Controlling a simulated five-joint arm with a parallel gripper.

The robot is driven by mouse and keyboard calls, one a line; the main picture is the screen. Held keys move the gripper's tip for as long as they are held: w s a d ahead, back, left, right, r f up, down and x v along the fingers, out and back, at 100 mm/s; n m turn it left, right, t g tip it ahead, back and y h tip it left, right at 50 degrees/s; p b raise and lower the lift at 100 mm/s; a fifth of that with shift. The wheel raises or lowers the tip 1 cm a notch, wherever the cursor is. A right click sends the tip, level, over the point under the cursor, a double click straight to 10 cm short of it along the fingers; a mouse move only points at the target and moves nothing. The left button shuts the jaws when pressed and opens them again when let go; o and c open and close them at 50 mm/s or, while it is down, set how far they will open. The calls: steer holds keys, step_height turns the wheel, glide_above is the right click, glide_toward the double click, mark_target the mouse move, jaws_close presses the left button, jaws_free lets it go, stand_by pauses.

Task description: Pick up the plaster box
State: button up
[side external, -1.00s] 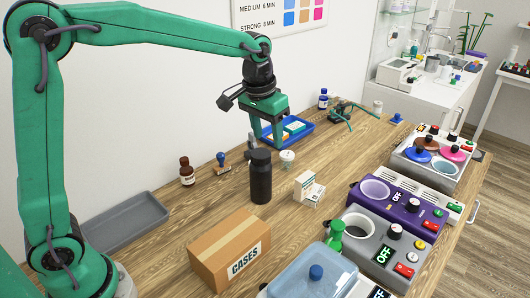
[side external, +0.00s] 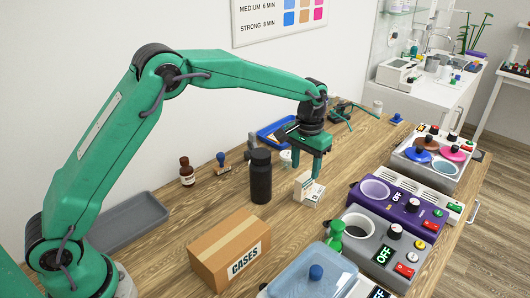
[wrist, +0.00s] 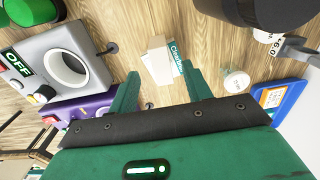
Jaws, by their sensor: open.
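A small white box (side external: 308,190), apparently the plaster box, stands on the wooden table right of a black bottle. In the wrist view the white box (wrist: 160,66) shows a teal side with white lettering, too small to read surely. My gripper (side external: 307,172) is over this box, fingers pointing down, and partly hides its top. In the wrist view my gripper (wrist: 160,72) is open, with the box showing between and beyond the two fingertips. Nothing is held. I cannot tell whether the fingers touch the box.
A black bottle (side external: 261,178) stands close left of the box. A brown carton marked CASES (side external: 230,250) is in front. Purple (side external: 400,206) and grey (side external: 378,240) machines line the right side. A blue tray (side external: 264,134) lies behind. Table between carton and box is clear.

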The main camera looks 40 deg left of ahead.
mark_target(304, 177)
steer(key=shift+f, duration=1.3)
steer(key=shift+w+f, duration=0.1)
steer(key=shift+f, duration=2.55)
jaws_close()
steer(key=shift+r, duration=0.25)
